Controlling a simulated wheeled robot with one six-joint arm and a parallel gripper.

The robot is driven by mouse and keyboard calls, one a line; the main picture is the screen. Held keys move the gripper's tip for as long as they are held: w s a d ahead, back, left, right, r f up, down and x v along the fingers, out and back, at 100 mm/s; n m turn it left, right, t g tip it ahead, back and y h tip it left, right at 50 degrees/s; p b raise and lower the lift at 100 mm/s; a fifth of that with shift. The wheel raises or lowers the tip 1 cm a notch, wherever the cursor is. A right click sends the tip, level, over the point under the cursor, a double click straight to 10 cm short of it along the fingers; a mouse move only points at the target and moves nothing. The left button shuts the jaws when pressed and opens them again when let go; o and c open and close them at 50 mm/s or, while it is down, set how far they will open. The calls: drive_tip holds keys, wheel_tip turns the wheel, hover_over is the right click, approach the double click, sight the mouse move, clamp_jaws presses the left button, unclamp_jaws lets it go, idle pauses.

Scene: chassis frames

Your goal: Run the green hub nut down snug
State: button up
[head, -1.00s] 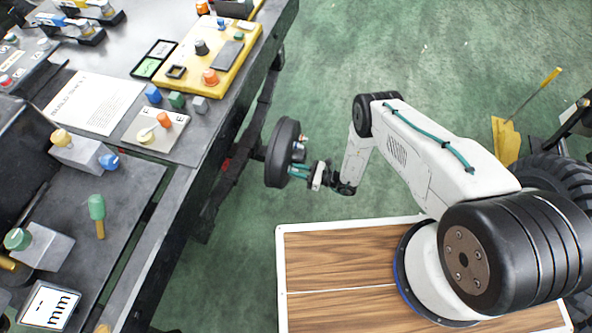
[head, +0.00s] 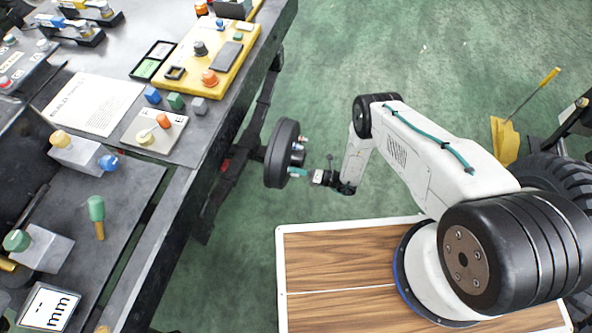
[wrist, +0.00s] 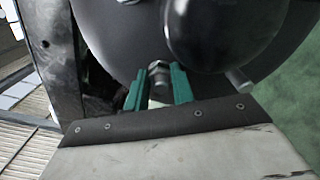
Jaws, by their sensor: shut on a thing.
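The dark wheel hub (head: 281,152) stands upright beside the bench, its face with studs turned toward my arm. In the wrist view the hub face (wrist: 115,45) fills the top. My gripper (head: 298,172) reaches the lower part of that face. In the wrist view the two teal fingers of my gripper (wrist: 158,82) stand either side of a small metallic piece (wrist: 158,70) at the hub, and are shut on it. I take it for the hub nut; its green colour does not show clearly between the teal fingers. Its seating against the hub is hidden.
A large round dark boss (wrist: 205,30) sticks out beside the fingers, with a grey stud (wrist: 238,78) to its right. The bench (head: 205,150) with parts and a yellow panel (head: 210,55) lies left. Open green floor (head: 330,80) lies behind the hub.

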drive_tip(key=m, duration=0.5)
drive_tip(key=shift+w+f+m, duration=0.1)
drive_tip(key=shift+w+m, duration=0.1)
drive_tip(key=shift+m, duration=0.2)
idle(0.4)
drive_tip(key=o, duration=0.7)
drive_tip(key=v, duration=0.8)
